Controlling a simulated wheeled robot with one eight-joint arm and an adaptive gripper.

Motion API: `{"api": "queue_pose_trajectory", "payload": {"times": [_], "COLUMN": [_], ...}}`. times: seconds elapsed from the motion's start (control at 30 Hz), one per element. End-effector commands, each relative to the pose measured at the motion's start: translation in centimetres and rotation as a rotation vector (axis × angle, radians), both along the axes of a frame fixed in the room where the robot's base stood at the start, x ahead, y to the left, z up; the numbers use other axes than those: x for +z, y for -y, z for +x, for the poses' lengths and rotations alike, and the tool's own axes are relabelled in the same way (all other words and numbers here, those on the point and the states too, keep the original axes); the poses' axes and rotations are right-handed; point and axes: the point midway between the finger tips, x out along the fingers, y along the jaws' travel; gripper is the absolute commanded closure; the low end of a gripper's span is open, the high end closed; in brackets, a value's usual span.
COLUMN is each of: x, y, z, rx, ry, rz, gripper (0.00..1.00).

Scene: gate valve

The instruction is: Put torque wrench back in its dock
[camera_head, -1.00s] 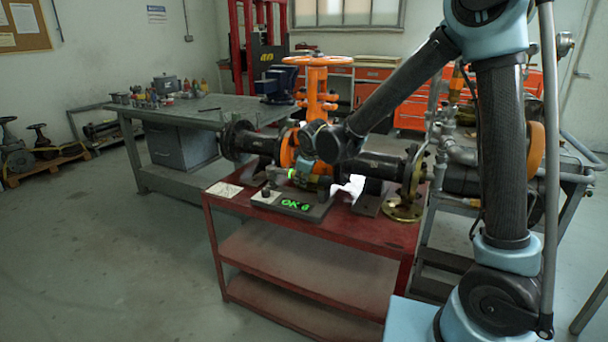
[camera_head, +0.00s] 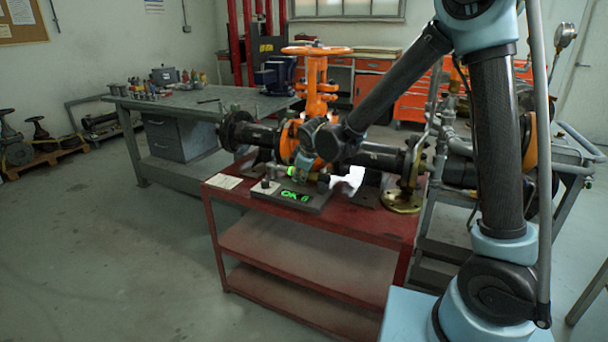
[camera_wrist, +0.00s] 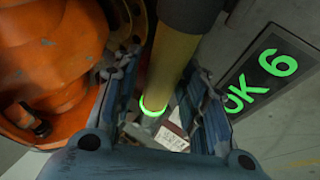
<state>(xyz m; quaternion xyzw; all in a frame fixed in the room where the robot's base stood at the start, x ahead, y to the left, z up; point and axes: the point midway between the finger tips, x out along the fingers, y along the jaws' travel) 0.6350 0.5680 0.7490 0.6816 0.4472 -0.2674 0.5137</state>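The torque wrench, with a yellow section, a dark end and a glowing green ring, runs between my fingers in the wrist view (camera_wrist: 172,62). My gripper (camera_wrist: 165,100) appears shut on it, with a blue-grey finger on each side; the contact itself is partly hidden. In the head view my gripper (camera_head: 303,172) holds the wrench (camera_head: 322,180) roughly level just above the grey dock (camera_head: 312,203) on the red cart. The dock's display reads "OK 6" in green and also shows in the wrist view (camera_wrist: 262,82). I cannot tell whether the wrench touches the dock.
The orange gate valve (camera_head: 316,75) and its dark pipe (camera_head: 380,156) stand close behind my gripper. A white cloth-like thing (camera_head: 348,180) lies right of the dock. A pale card (camera_head: 223,181) lies on the red cart (camera_head: 385,225) at left.

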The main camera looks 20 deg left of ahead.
Motion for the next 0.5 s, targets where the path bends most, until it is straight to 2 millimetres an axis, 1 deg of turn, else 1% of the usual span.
{"api": "queue_pose_trajectory", "payload": {"times": [0.33, 0.5], "x": [-0.03, 0.70], "y": [0.02, 0.30], "z": [-0.06, -0.47], "rx": [0.000, 0.001], "ry": [-0.001, -0.001], "rz": [-0.001, -0.001], "gripper": [0.51, 0.51]}}
